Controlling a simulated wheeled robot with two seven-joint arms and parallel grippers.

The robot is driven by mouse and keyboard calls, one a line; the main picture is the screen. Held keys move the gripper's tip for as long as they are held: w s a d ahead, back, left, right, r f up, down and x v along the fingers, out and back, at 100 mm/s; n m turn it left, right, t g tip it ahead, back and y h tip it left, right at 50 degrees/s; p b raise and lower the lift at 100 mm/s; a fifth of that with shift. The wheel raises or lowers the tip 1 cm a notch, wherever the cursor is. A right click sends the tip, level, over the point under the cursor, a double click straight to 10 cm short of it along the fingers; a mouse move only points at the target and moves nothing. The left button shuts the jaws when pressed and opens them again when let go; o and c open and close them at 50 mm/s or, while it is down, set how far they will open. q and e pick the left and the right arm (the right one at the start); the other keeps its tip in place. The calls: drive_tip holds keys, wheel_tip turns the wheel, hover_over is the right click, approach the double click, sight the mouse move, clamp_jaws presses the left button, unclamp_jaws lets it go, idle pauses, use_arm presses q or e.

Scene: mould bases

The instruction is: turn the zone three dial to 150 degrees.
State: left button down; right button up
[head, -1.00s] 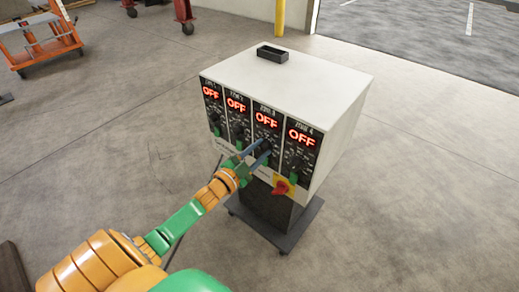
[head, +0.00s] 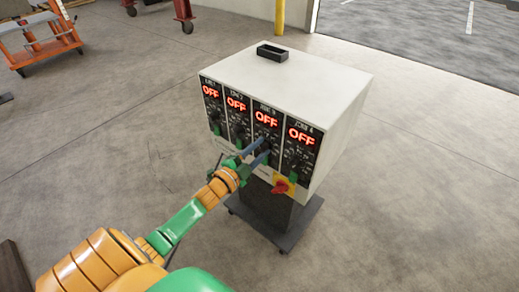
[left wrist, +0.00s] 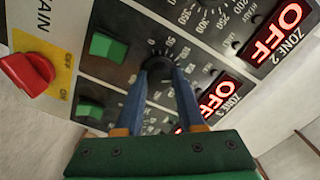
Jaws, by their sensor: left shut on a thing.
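The control cabinet (head: 330,85) has several zone panels on its front. The zone three dial (left wrist: 157,66) is a round black knob with a printed scale around it; the numbers near it in the left wrist view include 0, 50 and 100. My left gripper (head: 264,149) has its two blue fingers on either side of this dial, shut on it, and it also shows in the left wrist view (left wrist: 158,76). The dial's pointer is not clear. The zone three display (left wrist: 218,98) reads OFF in red. My right gripper is not in view.
A green switch (left wrist: 107,46) lies below the zone three dial, and another (left wrist: 90,110) is on the neighbouring panel. A red main switch on a yellow plate (head: 283,186) is low on the cabinet. A black tray (head: 272,53) sits on top.

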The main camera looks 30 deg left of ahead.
use_arm(q)
drive_tip(key=c, duration=0.5)
unclamp_jaws()
drive_tip(key=s, duration=0.7)
drive_tip(key=shift+a+p, duration=0.25)
drive_tip(key=shift+p, duration=0.15)
drive_tip(key=shift+f, duration=0.1)
drive_tip(key=s+d+f+n+g+y+p, duration=0.1)
drive_tip(key=s+d+f+n+g+p, duration=0.25)
drive_tip(key=s+f, duration=0.5)
drive_tip(key=s+f+n+g+y+p, duration=0.1)
drive_tip(key=s+f+n+g+p, duration=0.35)
drive_tip(key=f, duration=0.65)
drive_tip(key=s+d+f+g, duration=0.2)
drive_tip(key=s+g, duration=0.1)
drive_tip(key=s, duration=0.3)
drive_tip(key=s+d+f+n+g, duration=0.1)
drive_tip(key=s+d+f+g, duration=0.1)
drive_tip(key=s, duration=0.5)
drive_tip(key=s+d+f+g+p, duration=0.1)
drive_tip(key=s+d+f+g, duration=0.1)
drive_tip(key=s, duration=0.4)
drive_tip(key=shift+s+d+f+n+g+h, duration=0.1)
drive_tip(key=shift+s+d+n+g+h, duration=0.1)
drive_tip(key=shift+d+g, duration=0.25)
drive_tip(key=shift+s+d+f+n+g+h, duration=0.1)
drive_tip(key=shift+d+n+g+h, duration=0.15)
drive_tip(key=shift+g, duration=0.3)
